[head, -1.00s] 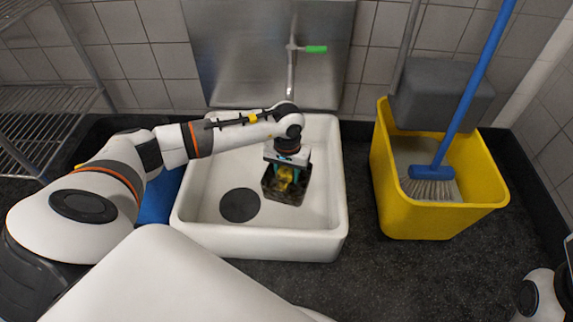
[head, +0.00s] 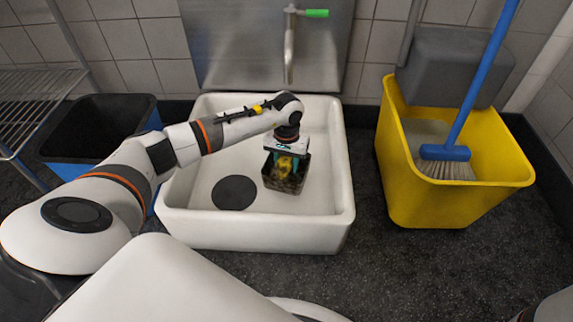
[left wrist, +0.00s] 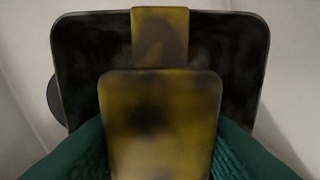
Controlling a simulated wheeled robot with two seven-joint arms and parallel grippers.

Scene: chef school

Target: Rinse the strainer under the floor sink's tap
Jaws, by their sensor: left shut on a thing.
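The strainer (head: 285,182) is a dark, grimy square basket with a yellow grip piece. My left gripper (head: 287,161) is shut on this yellow piece from above. The strainer is inside the white floor sink (head: 255,238), right of the round dark drain (head: 234,192); whether it touches the sink bottom I cannot tell. In the left wrist view the strainer's brown-stained yellow piece (left wrist: 160,120) is between the green fingers. The tap (head: 289,48) with its green lever (head: 316,13) is on the wall behind the sink, beyond the strainer. No water stream shows. My right gripper is out of view.
A yellow mop bucket (head: 455,205) with a grey wringer and a blue brush (head: 445,153) stands right of the sink. A blue-and-black bin (head: 70,150) and a wire shelf (head: 35,100) are at left. Dark floor is free between sink and bucket.

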